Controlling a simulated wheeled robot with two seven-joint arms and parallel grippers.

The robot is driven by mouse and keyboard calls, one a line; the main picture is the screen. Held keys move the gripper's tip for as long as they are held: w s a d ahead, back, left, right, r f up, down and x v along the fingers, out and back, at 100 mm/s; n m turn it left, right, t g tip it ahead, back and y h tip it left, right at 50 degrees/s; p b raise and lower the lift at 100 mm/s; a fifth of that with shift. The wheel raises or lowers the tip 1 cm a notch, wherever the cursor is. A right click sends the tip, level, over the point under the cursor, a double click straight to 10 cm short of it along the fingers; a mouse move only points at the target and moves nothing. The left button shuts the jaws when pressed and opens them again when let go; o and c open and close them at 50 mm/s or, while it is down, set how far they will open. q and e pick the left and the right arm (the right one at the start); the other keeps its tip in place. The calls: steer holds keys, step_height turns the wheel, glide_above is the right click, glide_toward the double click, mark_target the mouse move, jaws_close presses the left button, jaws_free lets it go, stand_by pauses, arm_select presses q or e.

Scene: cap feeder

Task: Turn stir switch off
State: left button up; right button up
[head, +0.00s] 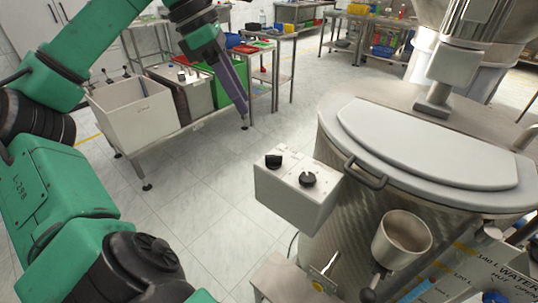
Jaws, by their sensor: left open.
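A white control box (292,198) is mounted on the left side of the large steel vessel (335,165). Two black rotary knobs sit on its top face: a left knob (273,161) and a right knob (307,179). I cannot read any label to tell which is the stir switch, nor its setting. My left gripper (244,122) hangs from my green arm at the upper left, pointing down. It is open and empty, above and to the left of the box in the picture, apart from it. My right gripper is not in view.
The vessel has a pale lid (430,145) with a dark handle (366,173). A steel cup (402,238) is fixed on its front. Open tiled floor (190,190) lies left of the box.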

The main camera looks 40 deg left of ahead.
arm_select(q)
steer(key=b, duration=0.2)
glide_toward(274, 155)
steer(key=b+x, duration=0.1)
steer(key=x, duration=0.7)
steer(key=shift+f, duration=0.25)
jaws_close()
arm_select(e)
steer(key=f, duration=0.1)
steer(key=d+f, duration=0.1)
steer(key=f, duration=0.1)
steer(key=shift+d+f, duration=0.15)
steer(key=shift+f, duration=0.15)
